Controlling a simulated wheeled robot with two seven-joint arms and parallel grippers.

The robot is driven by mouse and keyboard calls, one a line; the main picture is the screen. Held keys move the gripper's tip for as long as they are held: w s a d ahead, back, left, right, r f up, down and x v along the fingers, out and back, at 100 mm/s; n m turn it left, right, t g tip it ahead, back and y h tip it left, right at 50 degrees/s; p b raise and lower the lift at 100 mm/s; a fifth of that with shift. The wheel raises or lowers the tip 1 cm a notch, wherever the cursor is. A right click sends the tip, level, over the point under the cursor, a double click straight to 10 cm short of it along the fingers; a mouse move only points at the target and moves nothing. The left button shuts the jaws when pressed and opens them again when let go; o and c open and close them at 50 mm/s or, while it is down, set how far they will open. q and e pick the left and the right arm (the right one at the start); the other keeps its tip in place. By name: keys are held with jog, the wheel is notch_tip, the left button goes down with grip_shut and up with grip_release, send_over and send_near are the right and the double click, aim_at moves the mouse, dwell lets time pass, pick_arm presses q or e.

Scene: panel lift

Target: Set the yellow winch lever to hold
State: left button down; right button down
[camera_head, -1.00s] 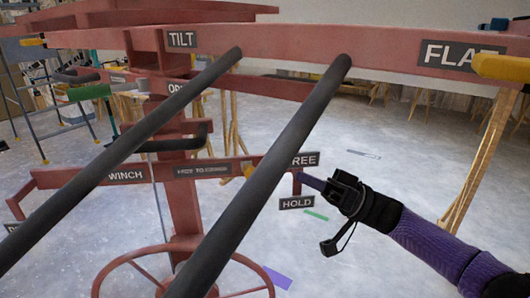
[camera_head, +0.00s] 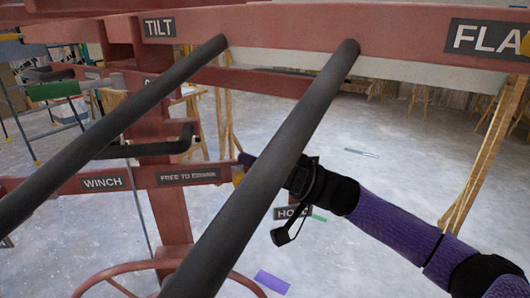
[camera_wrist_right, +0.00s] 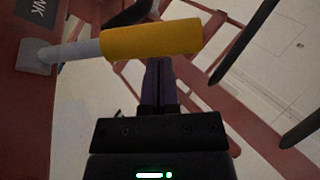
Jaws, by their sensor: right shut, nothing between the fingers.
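The winch lever's yellow grip (camera_head: 238,173) shows as a small patch at the right end of the red winch bar (camera_head: 150,180) in the head view. In the right wrist view the yellow grip (camera_wrist_right: 151,40) lies across the picture on a grey shaft fixed to a red part at left. My right gripper (camera_head: 245,159) is shut and empty, its purple fingertips close beside the grip; in the right wrist view the fingers (camera_wrist_right: 158,84) end at its lower edge. I cannot tell whether they touch. My left gripper is out of view.
Two long dark bars (camera_head: 275,160) and (camera_head: 120,125) slant across the front of the head view. A red beam with a TILT sign (camera_head: 160,28) and a FLAT sign (camera_head: 487,38) crosses the top. A red ring (camera_head: 90,285) sits low at left. Open floor lies right.

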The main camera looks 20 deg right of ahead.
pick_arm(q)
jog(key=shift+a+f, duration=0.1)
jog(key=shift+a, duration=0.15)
pick_arm(e)
jog(key=shift+s+a+f, duration=0.1)
jog(key=shift+s+f, duration=0.05)
jog(key=shift+f, duration=0.25)
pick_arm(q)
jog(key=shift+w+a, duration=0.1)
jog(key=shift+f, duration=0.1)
pick_arm(e)
jog(key=shift+f, duration=0.1)
